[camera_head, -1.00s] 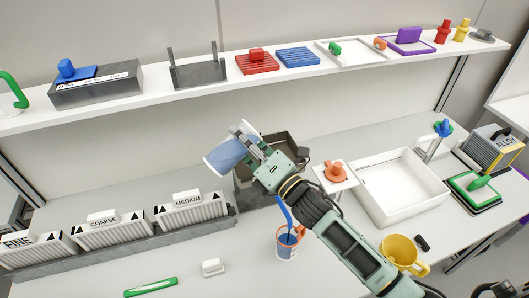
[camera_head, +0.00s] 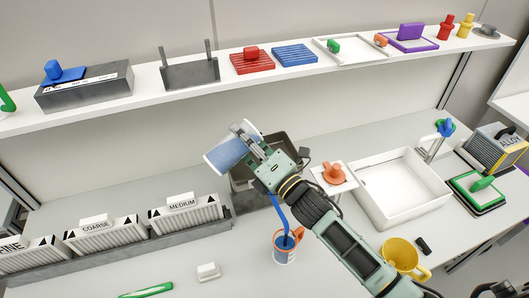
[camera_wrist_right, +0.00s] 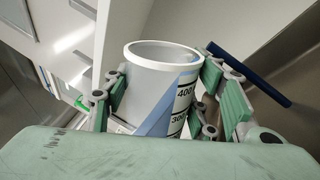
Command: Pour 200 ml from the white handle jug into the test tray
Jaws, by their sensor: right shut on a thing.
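The white jug (camera_head: 228,158) is in my right gripper (camera_head: 247,143), held tilted above the bench in the head view. In the right wrist view the jug (camera_wrist_right: 160,85) shows its rim, a slanting blue area on its side and 400 and 300 marks. The fingers of the right gripper (camera_wrist_right: 165,100) are closed on both sides of it. A dark grey open tray (camera_head: 285,143), seemingly the test tray, is on the bench behind the gripper and jug, which hide much of it. No stream of liquid shows. My left gripper is not in view.
An orange-handled cup (camera_head: 286,252) with a blue stick stands in front. A white basin (camera_head: 400,212) and yellow mug (camera_head: 401,252) are right. Boxes marked COARSE (camera_head: 104,236) and MEDIUM (camera_head: 186,213) stand left. A loaded shelf (camera_head: 200,92) runs behind.

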